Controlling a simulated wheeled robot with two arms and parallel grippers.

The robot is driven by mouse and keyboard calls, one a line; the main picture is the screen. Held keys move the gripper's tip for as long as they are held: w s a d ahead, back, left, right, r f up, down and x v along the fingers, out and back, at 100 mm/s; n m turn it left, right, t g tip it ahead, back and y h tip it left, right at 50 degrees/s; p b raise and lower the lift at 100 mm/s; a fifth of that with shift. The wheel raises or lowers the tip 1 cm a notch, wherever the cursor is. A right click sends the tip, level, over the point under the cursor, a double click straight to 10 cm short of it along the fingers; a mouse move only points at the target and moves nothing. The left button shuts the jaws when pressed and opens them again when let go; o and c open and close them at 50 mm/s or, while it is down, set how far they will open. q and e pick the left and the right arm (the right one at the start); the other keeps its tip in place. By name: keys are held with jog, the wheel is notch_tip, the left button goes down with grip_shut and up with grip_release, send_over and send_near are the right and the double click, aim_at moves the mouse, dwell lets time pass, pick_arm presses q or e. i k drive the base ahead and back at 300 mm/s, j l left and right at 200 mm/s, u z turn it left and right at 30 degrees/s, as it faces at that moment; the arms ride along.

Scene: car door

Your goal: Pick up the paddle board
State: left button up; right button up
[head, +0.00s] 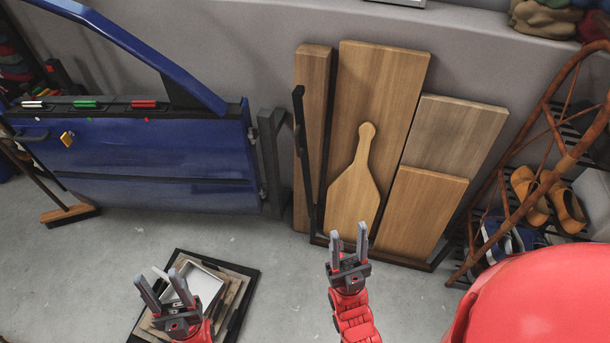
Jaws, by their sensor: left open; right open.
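The paddle board (352,195) is a light wooden board with a narrow rounded handle at the top. It leans upright against a taller wooden board (375,90) in the rack of boards. My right gripper (348,243) is open and empty, in front of the paddle board's lower end in the picture. I cannot tell how far apart they are. My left gripper (164,287) is open and empty, further left and lower, above a tray on the floor.
A narrow board (312,120) and shorter boards (420,210) stand beside the paddle board, with a dark upright bar (300,140) at left. A blue car door (150,165) stands left. A rattan shelf (515,205) with shoes stands right. A dark tray (247,285) lies on the floor.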

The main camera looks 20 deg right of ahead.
aim_at(353, 197)
jog(key=i+l+z, duration=0.25)
jog(key=i, duration=0.25)
jog(key=i+z, duration=0.25)
jog(key=i, duration=0.25)
